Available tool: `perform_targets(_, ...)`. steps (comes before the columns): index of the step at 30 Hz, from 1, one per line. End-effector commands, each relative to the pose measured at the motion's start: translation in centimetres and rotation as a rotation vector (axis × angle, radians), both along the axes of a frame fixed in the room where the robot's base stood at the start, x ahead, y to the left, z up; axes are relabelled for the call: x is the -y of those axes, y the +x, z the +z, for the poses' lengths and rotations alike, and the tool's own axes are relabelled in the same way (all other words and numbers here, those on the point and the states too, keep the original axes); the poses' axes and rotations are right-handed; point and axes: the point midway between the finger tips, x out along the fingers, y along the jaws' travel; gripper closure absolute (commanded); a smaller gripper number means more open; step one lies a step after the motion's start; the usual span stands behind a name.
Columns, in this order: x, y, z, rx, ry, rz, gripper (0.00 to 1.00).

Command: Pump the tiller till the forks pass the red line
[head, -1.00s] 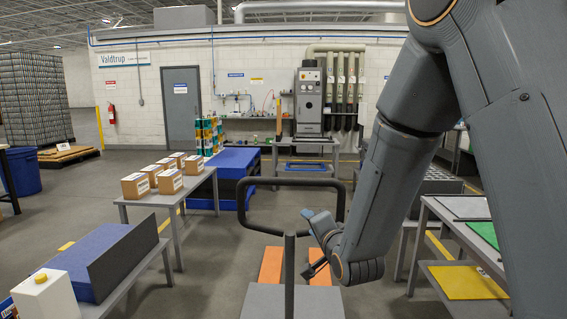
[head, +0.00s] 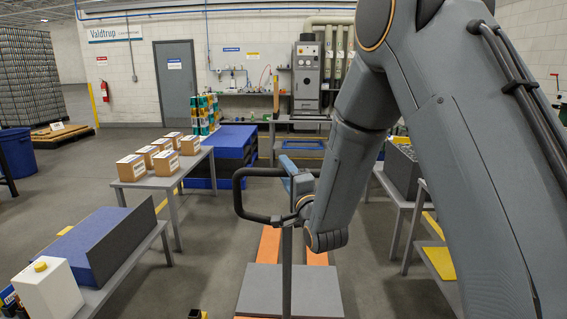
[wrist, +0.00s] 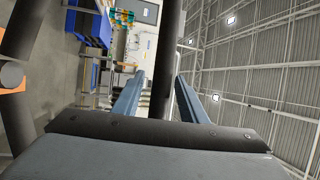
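The pallet truck's tiller shows in the head view as a dark loop handle (head: 239,195) on an upright grey post (head: 287,265). Behind a grey deck plate (head: 262,290), two orange forks (head: 269,245) lie low near the floor. No red line can be made out. My gripper (head: 290,178) is at the right part of the handle, which my arm partly hides. In the wrist view, its blue fingers (wrist: 160,88) lie on either side of a dark bar (wrist: 166,45), with gaps showing beside it near the palm.
A blue platform (head: 230,140) stands behind. Tables stand at the right. Some floor is clear left of the truck.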

Motion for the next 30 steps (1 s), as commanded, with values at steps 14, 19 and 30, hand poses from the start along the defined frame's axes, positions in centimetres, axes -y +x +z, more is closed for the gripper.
perform_targets(14,-0.7,2.9,0.5,-0.001,0.0,-0.005,0.61)
perform_targets(19,-0.7,2.8,0.5,-0.001,0.0,-0.005,0.73)
perform_targets(30,-0.7,2.8,0.5,0.001,-0.001,-0.005,1.0)
